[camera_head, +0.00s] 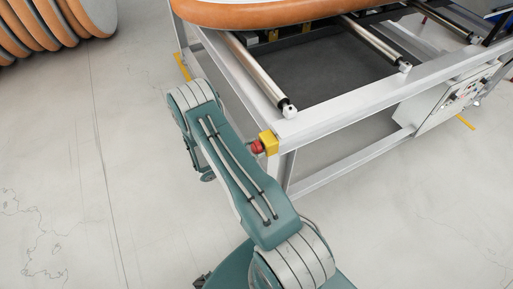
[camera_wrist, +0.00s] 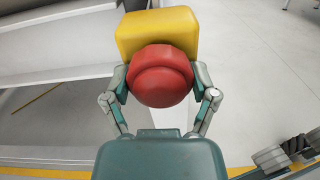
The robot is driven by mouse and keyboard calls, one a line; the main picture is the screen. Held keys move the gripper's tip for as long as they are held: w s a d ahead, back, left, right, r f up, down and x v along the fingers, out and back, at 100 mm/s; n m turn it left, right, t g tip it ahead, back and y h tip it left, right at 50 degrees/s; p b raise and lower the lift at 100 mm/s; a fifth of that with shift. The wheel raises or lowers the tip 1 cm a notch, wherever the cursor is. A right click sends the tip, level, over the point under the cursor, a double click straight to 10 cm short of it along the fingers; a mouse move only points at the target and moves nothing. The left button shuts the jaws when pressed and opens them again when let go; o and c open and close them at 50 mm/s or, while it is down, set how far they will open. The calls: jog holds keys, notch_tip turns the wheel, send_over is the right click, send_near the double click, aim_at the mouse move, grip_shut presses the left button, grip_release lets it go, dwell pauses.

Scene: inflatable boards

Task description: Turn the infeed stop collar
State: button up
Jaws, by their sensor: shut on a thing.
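The stop collar is a red round knob (camera_wrist: 160,76) on a yellow box (camera_wrist: 158,28), seen close up in the wrist view. My gripper (camera_wrist: 160,92) has a finger on each side of the red knob and is shut on it. The knob hides part of the yellow box behind it. In the head view the red knob (camera_head: 257,146) and the yellow box (camera_head: 269,143) sit at the near corner of the white frame (camera_head: 330,122). My gripper is hidden behind my arm in that view.
The white frame carries metal rollers (camera_head: 262,75) and an orange-edged board (camera_head: 270,14). A control box (camera_head: 450,98) with buttons hangs on its right side. Several orange-edged boards (camera_head: 60,22) stand at the upper left. The floor at the left is clear.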

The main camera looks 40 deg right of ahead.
jog(key=shift+w, duration=0.15)
jog(key=o, duration=1)
jog(key=v, duration=1.2)
jog(key=shift+f, duration=0.15)
